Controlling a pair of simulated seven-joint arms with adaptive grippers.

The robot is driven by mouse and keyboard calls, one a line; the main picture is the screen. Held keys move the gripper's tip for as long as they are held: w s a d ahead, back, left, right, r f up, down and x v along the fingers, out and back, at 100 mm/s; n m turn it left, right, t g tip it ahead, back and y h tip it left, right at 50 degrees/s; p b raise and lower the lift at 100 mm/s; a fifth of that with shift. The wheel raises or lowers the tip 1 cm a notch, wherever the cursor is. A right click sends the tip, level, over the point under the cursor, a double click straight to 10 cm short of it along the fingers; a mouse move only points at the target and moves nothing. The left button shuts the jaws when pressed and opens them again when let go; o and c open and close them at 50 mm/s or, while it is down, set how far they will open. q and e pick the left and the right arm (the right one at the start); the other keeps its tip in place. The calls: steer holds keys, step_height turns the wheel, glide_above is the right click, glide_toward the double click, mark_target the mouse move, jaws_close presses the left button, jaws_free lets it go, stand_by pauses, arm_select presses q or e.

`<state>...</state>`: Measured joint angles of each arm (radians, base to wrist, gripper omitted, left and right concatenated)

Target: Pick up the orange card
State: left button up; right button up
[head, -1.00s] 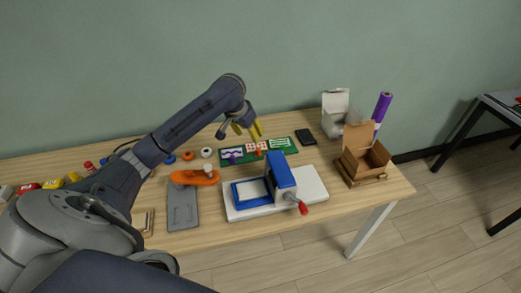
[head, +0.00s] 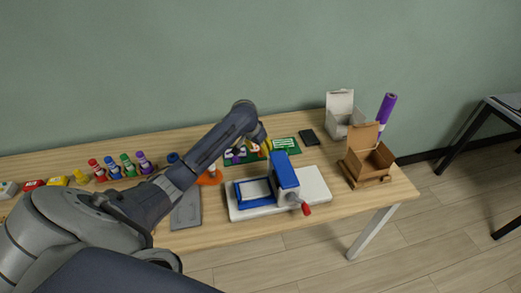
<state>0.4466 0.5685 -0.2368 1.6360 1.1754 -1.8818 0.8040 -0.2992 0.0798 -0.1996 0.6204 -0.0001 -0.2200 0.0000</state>
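A green mat (head: 308,150) lies at the back middle of the table and bears several small cards. A small orange patch (head: 262,154), which looks like the orange card, shows near the mat's middle, partly hidden. A purple-and-white card (head: 234,156) lies at the mat's left and a green striped card (head: 283,143) at its right. My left gripper (head: 267,146), with yellow fingers, points down over the mat's middle, right by the orange patch. Its fingers are too small and overlapped to show whether they are apart or touching anything. My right gripper is not in view.
A blue press (head: 284,172) with a red-tipped handle stands on a white base in front of the mat. A dark flat object (head: 308,137), a white box (head: 342,118) and an open cardboard box (head: 367,165) are to the right. Several coloured bottles (head: 128,165) stand at left.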

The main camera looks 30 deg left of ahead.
arm_select(q)
steer(key=shift+x, duration=2.1)
jaws_close()
